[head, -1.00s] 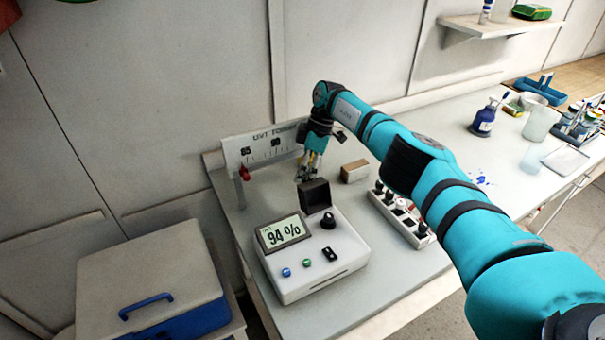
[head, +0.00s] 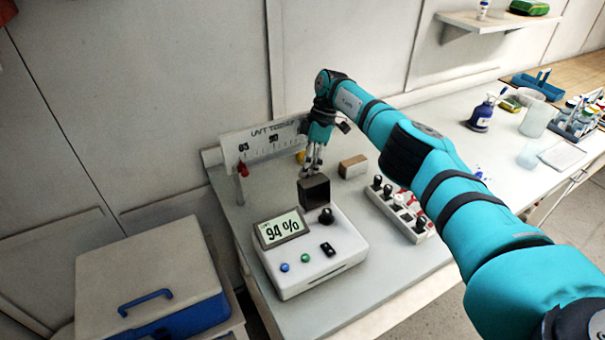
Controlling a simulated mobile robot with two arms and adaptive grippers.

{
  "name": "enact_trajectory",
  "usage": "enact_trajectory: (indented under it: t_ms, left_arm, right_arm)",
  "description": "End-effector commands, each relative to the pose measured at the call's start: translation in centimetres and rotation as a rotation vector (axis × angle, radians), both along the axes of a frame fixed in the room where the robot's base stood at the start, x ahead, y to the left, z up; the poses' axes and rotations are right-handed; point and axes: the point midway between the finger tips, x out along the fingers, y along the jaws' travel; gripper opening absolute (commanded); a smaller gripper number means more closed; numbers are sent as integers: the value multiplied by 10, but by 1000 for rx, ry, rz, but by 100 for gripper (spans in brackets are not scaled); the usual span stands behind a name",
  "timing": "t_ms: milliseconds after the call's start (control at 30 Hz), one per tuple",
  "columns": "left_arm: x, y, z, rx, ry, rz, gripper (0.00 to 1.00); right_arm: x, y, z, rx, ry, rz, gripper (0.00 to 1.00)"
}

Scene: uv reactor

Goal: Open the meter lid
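The meter (head: 325,265) is a white box on the bench with a "94 %" display, a black knob and small buttons. A black, box-like part (head: 314,191), which seems to be its lid housing, stands at its back edge. I cannot tell for sure how far the lid is open. My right gripper (head: 313,172) points down just above and behind this black part, its fingertips close to its top edge. Whether they touch it is unclear. The fingers look close together, but their gap is too small to judge. My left gripper is not in view.
A white panel with a scale (head: 262,147) and a red clip stands behind the meter. A small cardboard box (head: 353,167) and a rack with black-topped items (head: 402,210) are to the right. A blue-and-white case (head: 150,280) is at the left.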

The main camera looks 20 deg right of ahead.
Motion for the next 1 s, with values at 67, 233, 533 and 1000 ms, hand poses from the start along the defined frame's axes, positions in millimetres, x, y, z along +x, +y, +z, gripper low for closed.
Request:
enact_trajectory:
  t_ms: [67, 233, 533, 1000]
  left_arm:
    - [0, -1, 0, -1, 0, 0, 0]
    - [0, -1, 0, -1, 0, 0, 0]
    - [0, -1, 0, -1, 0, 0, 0]
    - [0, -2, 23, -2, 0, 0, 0]
  right_arm:
    - [4, -5, 16, -1, -5, -5, 42]
    - [7, -9, 38, 3, -6, 1, 42]
    - [8, -10, 47, 6, -7, 3, 42]
    - [9, -9, 71, 7, -10, 4, 42]
